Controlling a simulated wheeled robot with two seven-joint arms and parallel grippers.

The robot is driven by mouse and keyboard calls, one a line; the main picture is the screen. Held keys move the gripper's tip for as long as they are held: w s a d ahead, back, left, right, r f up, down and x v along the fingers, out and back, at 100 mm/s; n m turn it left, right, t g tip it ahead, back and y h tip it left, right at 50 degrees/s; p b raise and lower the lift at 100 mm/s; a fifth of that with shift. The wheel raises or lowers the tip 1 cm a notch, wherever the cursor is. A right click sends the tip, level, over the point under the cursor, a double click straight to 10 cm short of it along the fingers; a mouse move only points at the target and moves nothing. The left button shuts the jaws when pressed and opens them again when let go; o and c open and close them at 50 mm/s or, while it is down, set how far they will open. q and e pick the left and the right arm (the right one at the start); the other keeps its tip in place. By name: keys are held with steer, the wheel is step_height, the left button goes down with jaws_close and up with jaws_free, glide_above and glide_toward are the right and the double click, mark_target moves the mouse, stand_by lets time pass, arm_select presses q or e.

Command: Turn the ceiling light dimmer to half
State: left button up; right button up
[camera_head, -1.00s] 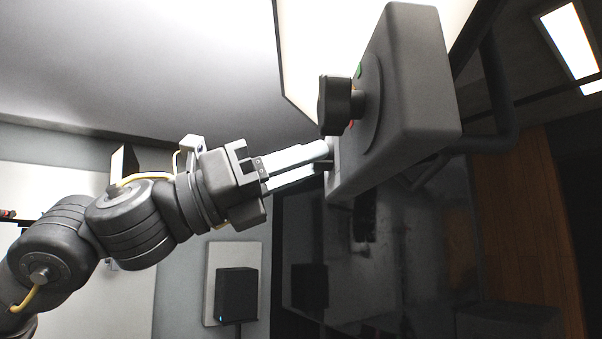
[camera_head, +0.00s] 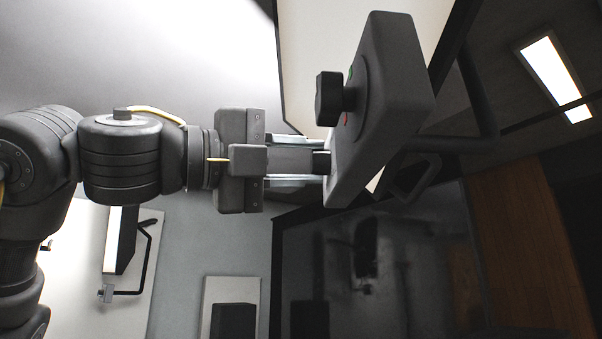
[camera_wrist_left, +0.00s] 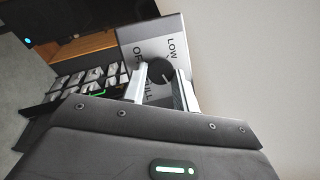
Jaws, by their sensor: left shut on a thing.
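The small dark dimmer knob (camera_head: 322,162) sticks out from the lower end of a grey control box (camera_head: 400,80). My left gripper (camera_head: 325,161) reaches it from the left, with one light finger above the knob and one below, closed on its sides. In the left wrist view the dark round knob (camera_wrist_left: 160,69) sits between the fingertips, partly covered by a finger. The grey plate (camera_wrist_left: 148,40) behind it reads LOW and OFF, with a partly hidden FULL. The knob's exact setting cannot be read. My right gripper is not in view.
A bigger black knob (camera_head: 328,98) with green and red marks juts from the same box just above the left gripper. A dark bar (camera_head: 478,85) runs behind the box. A lit light panel (camera_head: 555,75) is at upper right.

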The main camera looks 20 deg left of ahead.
arm_select(q)
steer(key=n, duration=0.1)
steer(key=n+y, duration=0.1)
steer(key=n, duration=0.2)
steer(key=shift+r+n+g+b, duration=0.25)
steer(key=shift+n+g+b, duration=0.05)
steer(key=shift+n+g, duration=0.1)
steer(key=shift+y, duration=0.3)
steer(key=o, duration=1)
steer(key=shift+s+a+f+b, duration=0.1)
steer(key=shift+s+a+b, duration=0.25)
steer(key=b+v, duration=0.2)
steer(key=v, duration=0.7)
steer(key=shift+s+a+b, duration=0.25)
steer(key=shift+s+b, duration=0.05)
